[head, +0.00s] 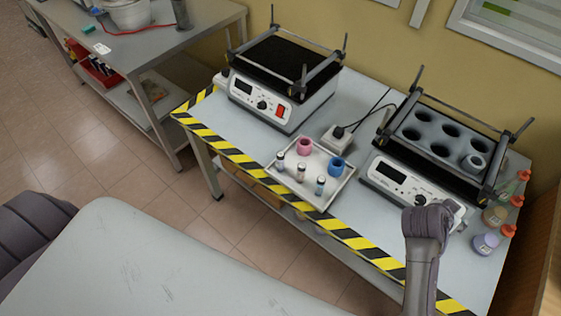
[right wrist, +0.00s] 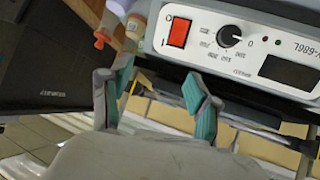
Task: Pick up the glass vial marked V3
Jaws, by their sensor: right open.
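Three small glass vials stand in a white tray (head: 319,157) on the bench in the head view: a left vial (head: 279,164), a middle vial (head: 300,173) and a right vial (head: 320,186). Their markings are too small to read, so I cannot tell which is V3. My right arm stands right of the tray, in front of the right shaker, its fingers hidden in the head view. In the right wrist view my right gripper (right wrist: 160,78) is open and empty, its teal pads apart below a shaker control panel (right wrist: 235,40). My left gripper is not in view.
A pink container (head: 305,147) and a blue container (head: 336,166) share the tray. A flat black shaker (head: 285,60) stands behind left, a shaker with round wells (head: 410,185) at right. Several red-capped bottles (head: 485,243) line the right edge. A power socket (head: 340,138) sits behind the tray.

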